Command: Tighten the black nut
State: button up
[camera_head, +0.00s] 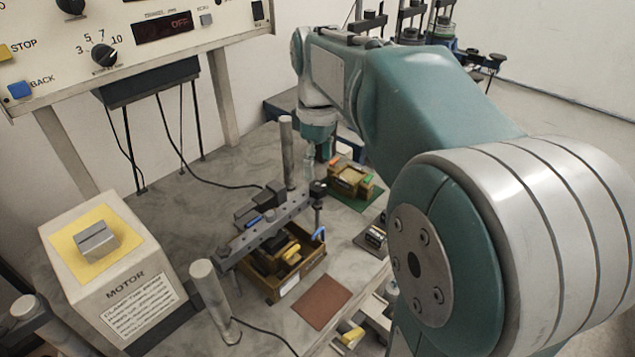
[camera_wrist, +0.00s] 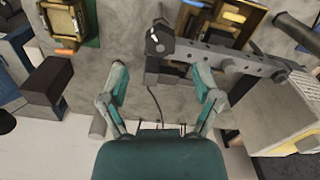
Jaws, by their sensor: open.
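A black nut (camera_head: 318,187) appears to sit at the bar's far right end. In the wrist view the black nut (camera_wrist: 157,41) shows at the left end of the bar (camera_wrist: 215,60), just ahead of and between my fingertips. I see no contact with the nut.
A wooden box (camera_head: 290,270) with coloured parts stands under the bar. Metal posts (camera_head: 286,150) and (camera_head: 213,290) rise nearby. A motor box (camera_head: 110,265) stands left. A brown pad (camera_head: 321,303) lies flat in front.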

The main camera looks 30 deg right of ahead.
aim_at(318, 184)
notch_tip(318, 184, down, 6)
jog(key=shift+r, duration=0.25)
grip_shut()
